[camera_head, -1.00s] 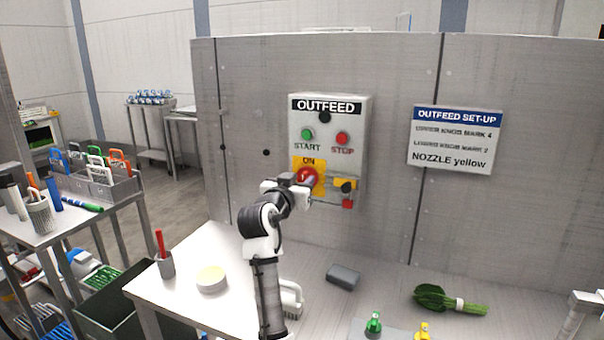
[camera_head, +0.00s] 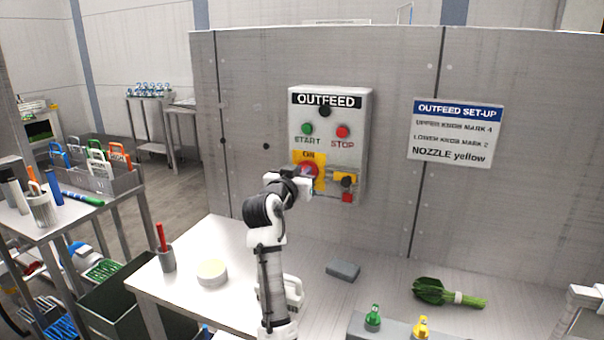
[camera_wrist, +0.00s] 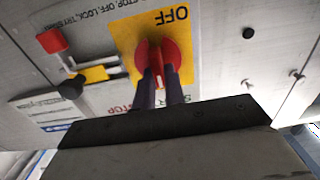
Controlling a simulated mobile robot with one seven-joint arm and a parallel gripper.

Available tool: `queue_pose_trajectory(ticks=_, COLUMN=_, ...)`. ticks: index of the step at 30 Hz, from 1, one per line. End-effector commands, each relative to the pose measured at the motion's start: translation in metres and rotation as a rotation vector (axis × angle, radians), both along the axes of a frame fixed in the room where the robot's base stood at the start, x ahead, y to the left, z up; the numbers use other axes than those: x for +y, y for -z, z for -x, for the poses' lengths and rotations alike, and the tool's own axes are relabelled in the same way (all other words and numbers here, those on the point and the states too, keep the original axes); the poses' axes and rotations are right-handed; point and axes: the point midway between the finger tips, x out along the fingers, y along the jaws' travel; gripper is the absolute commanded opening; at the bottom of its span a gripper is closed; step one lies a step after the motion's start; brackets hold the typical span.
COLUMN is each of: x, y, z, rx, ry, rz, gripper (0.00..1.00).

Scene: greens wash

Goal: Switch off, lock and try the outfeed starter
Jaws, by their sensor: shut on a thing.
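The grey OUTFEED starter box (camera_head: 360,110) hangs on the metal wall, with a green START button (camera_head: 307,129) and a red STOP button (camera_head: 342,131). Below them is a red rotary switch (camera_head: 311,167) on a yellow plate (camera_head: 300,158) marked ON. My gripper (camera_head: 304,181) is at this switch, partly covering it. In the wrist view my gripper (camera_wrist: 160,80) is shut on the switch's red handle (camera_wrist: 154,55), which lies about along the plate's ON-OFF line; OFF (camera_wrist: 169,16) shows. Beside it are a yellow slide (camera_wrist: 94,74), black knob (camera_wrist: 71,88) and red block (camera_wrist: 52,40).
A red pen (camera_head: 161,237) in a cup, a round tub (camera_head: 211,272), a grey block (camera_head: 343,271), greens (camera_head: 435,291) and green and yellow nozzles (camera_head: 372,317) are on the bench. A set-up sign (camera_head: 455,150) hangs right.

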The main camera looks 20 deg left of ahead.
Motion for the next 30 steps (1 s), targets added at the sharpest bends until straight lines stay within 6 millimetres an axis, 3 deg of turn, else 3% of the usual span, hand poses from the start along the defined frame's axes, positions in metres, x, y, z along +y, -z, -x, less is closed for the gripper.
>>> queue_pose_trajectory(ticks=11, x=0.0015, y=-0.0002, z=-0.0003, rx=0.007, ry=0.001, rz=0.171, gripper=0.0)
queue_pose_trajectory(ticks=30, x=0.007, y=0.0026, z=-0.0005, rx=0.03, ry=0.0, rz=0.768, gripper=0.0)
